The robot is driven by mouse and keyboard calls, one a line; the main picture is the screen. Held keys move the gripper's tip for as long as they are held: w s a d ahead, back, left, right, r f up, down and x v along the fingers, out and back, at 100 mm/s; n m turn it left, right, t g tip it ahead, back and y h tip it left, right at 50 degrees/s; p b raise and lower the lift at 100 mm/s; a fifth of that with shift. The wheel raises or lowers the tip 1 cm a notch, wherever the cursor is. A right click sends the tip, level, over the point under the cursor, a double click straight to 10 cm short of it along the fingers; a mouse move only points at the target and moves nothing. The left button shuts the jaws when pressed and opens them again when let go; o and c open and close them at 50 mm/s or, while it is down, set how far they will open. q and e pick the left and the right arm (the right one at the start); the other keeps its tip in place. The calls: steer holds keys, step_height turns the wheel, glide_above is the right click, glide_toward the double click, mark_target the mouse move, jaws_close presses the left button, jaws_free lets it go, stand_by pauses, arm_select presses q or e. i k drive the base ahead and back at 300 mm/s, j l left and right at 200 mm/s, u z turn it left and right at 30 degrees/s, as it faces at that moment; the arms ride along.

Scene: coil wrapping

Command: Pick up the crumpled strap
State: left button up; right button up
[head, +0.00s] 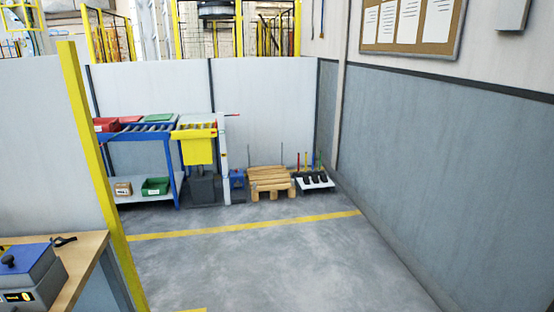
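I cannot make out a crumpled strap for certain. A small black item (63,241) lies on the wooden bench top (88,254) at the lower left; it is too small to tell whether it is a strap or a tool. Neither of my grippers is in the head view.
A blue and grey device (28,272) stands on the bench by a yellow post (92,170). A blue roller rack (165,165) with bins, a wooden pallet (270,180) and a white stand (315,183) line the back. The grey floor (270,265) is clear.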

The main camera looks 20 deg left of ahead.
mark_target(64, 241)
steer(key=i+j+u, duration=0.1)
steer(key=i+u, duration=0.5)
steer(key=u, duration=0.2)
steer(key=i+u, duration=0.4)
steer(key=i+l+u, duration=0.2)
steer(key=i+u, duration=0.3)
steer(key=i, duration=0.05)
